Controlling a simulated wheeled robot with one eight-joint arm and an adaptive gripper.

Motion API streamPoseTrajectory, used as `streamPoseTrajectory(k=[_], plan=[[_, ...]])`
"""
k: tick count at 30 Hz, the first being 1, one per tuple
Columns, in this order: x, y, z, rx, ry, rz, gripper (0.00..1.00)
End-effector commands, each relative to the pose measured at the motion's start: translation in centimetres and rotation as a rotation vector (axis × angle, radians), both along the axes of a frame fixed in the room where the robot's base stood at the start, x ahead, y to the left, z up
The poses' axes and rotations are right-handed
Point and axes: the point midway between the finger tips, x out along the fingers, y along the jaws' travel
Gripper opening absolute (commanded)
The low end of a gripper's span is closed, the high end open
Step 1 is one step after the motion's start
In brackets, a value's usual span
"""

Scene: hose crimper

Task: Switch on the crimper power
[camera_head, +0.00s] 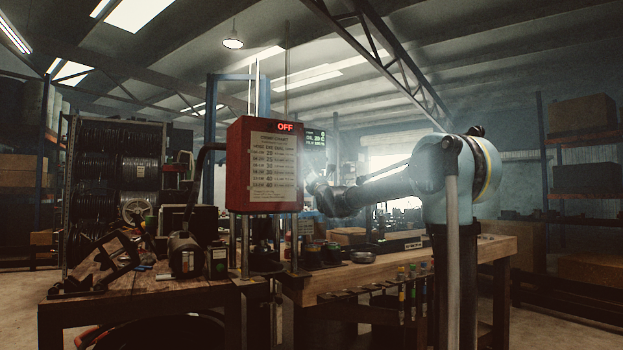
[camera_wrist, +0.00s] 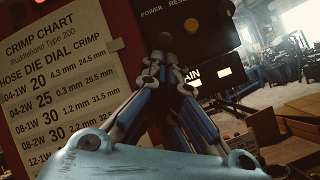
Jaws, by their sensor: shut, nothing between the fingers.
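The red crimper cabinet (camera_head: 236,190) stands on posts at the bench. Its display (camera_head: 285,127) reads OFF in red. A black control panel (camera_head: 315,140) with a small lit screen is on its right side. In the wrist view the dark panel (camera_wrist: 208,16) carries POWER and RESET labels, with a round button (camera_wrist: 191,25) below RESET. My gripper (camera_wrist: 168,38) is shut and empty, its tips in front of the panel, just below the labels. Whether they touch it cannot be told. Whatever sits directly below POWER is hidden by the fingertips. In the head view my gripper (camera_head: 312,182) is beside the cabinet's right edge.
A white crimp chart (camera_wrist: 62,75) covers the cabinet front. A partly hidden label ending in "AIN" (camera_wrist: 192,75) is below the buttons. Wooden benches (camera_head: 370,277) hold cups and tools beneath the cabinet. A hose rack (camera_head: 110,180) stands behind at left.

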Motion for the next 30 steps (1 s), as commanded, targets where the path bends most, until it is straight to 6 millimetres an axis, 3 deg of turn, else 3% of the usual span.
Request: streamPoseTrajectory(k=[30], plan=[[-0.34, -0.1, 0.57, -0.058, 0.083, 0.001, 0.0]])
